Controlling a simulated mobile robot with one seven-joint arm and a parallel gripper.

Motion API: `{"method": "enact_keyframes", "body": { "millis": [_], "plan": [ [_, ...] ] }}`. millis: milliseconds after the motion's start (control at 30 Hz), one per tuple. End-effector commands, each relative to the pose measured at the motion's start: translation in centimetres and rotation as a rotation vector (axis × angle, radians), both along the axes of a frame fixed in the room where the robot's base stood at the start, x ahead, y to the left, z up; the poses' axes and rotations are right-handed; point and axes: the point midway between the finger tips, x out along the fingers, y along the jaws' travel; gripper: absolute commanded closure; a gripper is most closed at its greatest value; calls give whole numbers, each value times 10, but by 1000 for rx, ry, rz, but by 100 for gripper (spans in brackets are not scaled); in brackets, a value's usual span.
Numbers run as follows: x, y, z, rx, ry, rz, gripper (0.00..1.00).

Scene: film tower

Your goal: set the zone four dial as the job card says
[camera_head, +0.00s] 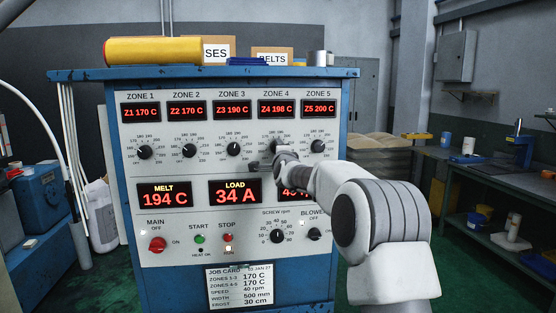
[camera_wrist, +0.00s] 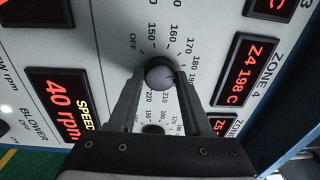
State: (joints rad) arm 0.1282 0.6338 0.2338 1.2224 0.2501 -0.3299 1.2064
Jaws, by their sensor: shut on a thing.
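The zone four dial (camera_wrist: 160,72) is a dark round knob on the white panel. My gripper (camera_wrist: 160,80) has one finger on each side of it and is shut on it in the wrist view. In the head view my gripper (camera_head: 274,158) reaches the panel and hides most of the dial. The dial's pointer is not clear. The zone 4 display (camera_head: 276,109) reads 198 C, and it also shows in the wrist view (camera_wrist: 247,70).
The zone 3 dial (camera_head: 234,149) and zone 5 dial (camera_head: 317,146) flank my gripper closely. The screw dial (camera_head: 277,236) and blower switch (camera_head: 314,234) sit below my forearm. The load display (camera_head: 235,191) reads 34 A. A yellow roll (camera_head: 160,50) lies on the cabinet top.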

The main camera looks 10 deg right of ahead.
Motion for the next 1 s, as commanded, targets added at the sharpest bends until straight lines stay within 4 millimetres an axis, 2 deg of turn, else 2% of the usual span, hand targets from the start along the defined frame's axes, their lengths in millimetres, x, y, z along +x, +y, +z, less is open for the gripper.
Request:
{"method": "enact_keyframes", "body": {
  "millis": [500,733,1000],
  "plan": [
    [0,-1,-2,-434,-1,-1,100],
    [0,0,-1,-546,0,0,100],
    [0,0,0,-598,-1,0,100]
  ]
}}
